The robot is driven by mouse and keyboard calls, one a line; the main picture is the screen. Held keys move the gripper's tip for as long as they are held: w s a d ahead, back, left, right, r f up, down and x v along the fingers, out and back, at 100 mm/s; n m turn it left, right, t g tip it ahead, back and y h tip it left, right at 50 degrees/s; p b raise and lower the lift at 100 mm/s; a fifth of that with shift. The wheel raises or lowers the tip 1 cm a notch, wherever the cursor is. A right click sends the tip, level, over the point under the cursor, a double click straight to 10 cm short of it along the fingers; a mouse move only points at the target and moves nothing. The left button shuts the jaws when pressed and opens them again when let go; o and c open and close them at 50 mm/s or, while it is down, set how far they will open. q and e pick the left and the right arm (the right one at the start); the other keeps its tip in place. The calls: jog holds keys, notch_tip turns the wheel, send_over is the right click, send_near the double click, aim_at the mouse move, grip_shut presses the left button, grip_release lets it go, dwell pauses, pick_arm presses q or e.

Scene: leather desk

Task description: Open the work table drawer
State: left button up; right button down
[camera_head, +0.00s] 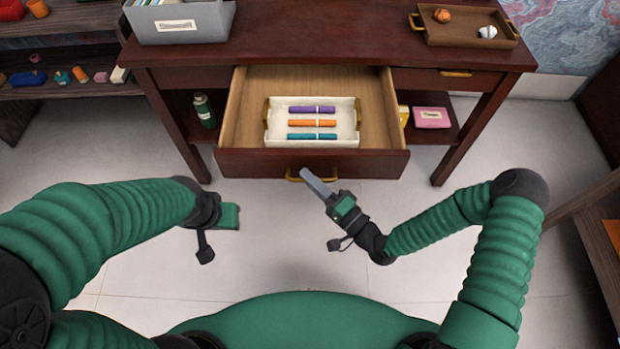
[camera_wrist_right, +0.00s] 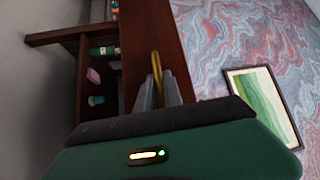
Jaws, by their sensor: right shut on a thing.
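The work table (camera_head: 330,45) is dark brown wood. Its middle drawer (camera_head: 230,162) is pulled out toward me, and its light wooden inside shows. A white tray (camera_head: 312,142) with purple, orange and teal pens lies in the drawer. The brass drawer handle (camera_head: 292,175) is on the drawer front. My right gripper (camera_head: 304,173) is at this handle; in the right wrist view its fingers (camera_wrist_right: 159,92) are shut on the handle (camera_wrist_right: 156,62). My left gripper (camera_head: 226,216) hangs at the left, apart from the drawer; its fingers do not show clearly.
A grey file box (camera_head: 180,25) and a brown tray (camera_head: 462,35) stand on the table top. A green bottle (camera_head: 204,110) and a pink box (camera_head: 431,117) are on the lower shelf. The floor in front of the drawer is clear apart from my arms.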

jog(key=shift+f, duration=0.25)
jog(key=c, duration=1.8)
grip_release()
jog(key=shift+o, duration=0.2)
jog(key=shift+w, duration=0.1)
jog(key=shift+r, duration=0.15)
jog(key=shift+d, duration=0.1)
jog(key=p+v, duration=0.1)
jog(key=v, duration=1.6)
